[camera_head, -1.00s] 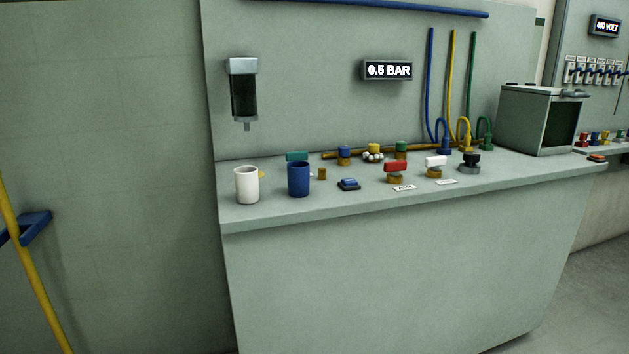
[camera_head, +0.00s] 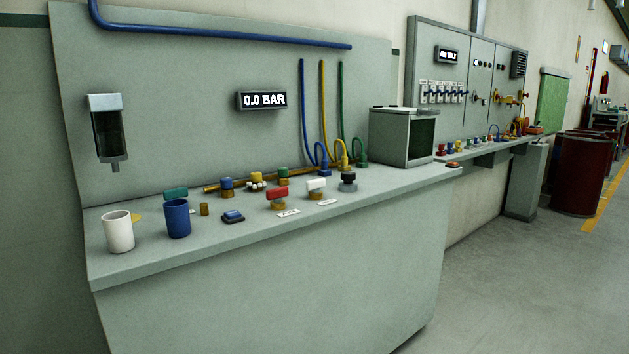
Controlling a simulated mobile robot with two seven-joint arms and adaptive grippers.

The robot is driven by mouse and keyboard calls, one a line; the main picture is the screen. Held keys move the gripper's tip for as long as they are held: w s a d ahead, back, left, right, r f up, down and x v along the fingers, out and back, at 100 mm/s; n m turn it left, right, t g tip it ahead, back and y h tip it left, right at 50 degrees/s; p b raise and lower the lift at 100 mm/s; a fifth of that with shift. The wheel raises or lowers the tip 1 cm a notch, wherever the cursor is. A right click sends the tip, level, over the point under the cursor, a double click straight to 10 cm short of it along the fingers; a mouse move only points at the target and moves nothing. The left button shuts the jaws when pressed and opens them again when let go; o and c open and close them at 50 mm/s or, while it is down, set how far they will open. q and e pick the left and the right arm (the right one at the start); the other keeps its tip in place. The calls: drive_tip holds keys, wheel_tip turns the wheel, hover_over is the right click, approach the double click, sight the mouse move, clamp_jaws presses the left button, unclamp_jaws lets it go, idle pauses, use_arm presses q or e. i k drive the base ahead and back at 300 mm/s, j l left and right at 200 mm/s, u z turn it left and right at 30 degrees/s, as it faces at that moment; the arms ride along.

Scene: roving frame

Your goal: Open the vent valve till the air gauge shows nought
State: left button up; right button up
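The air gauge (camera_head: 263,100) on the back panel reads 0.0 BAR. Several valves stand on the bench top. One has a red handle (camera_head: 278,192) on a brass body, with a small label in front of it. To its right is a valve with a white handle (camera_head: 316,185), also labelled, and then one with a black top (camera_head: 348,179). A teal handle (camera_head: 176,193) shows behind the blue cup. The label text is too small to read, so I cannot tell which one is the vent valve. Neither of my grippers is in view.
Dark red drums (camera_head: 580,175) stand far right. The floor (camera_head: 490,270) right of the bench is clear.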

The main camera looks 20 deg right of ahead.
sight(314, 186)
drive_tip(key=i+l+u, duration=0.15)
drive_tip(key=l, duration=1.45)
drive_tip(key=l+u, duration=0.15)
drive_tip(key=l, duration=1.45)
